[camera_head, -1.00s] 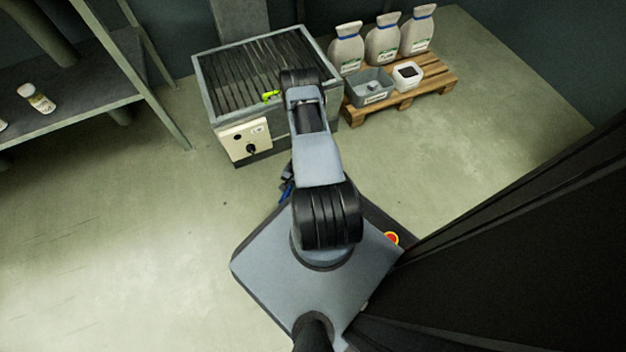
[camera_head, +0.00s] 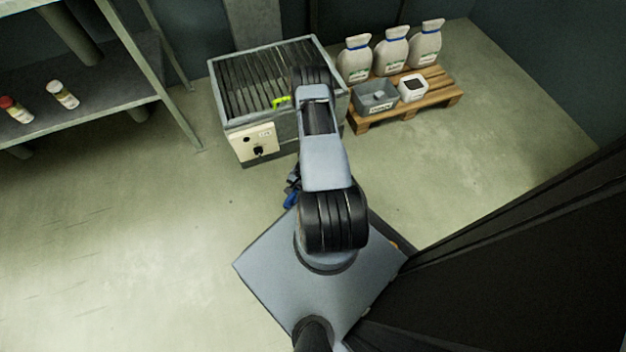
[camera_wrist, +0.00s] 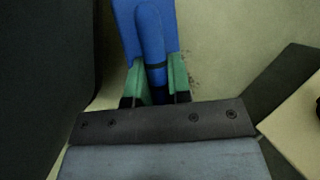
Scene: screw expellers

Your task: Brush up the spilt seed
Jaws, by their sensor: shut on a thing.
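My gripper (camera_wrist: 156,74) has green fingers, shut on the handle of a blue tool (camera_wrist: 150,35) in the wrist view. The tool has a rounded handle with a dark band and a wider, flat blue part. No bristles show, so I cannot tell its exact shape. Small dark specks that look like spilt seed (camera_wrist: 190,76) lie on the pale floor just right of the tool. In the head view the blue tool (camera_head: 291,199) hangs low beside my arm, in front of the slatted machine; the gripper is mostly hidden there.
A slatted metal machine (camera_head: 233,120) with a control panel (camera_head: 257,143) stands ahead; a bright green item (camera_head: 281,101) is on it. A pallet (camera_head: 440,92) holds white sacks (camera_head: 395,52), a grey bin (camera_head: 376,98) and a white tub (camera_head: 413,88). Shelving (camera_head: 80,108) stands left. Left floor is open.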

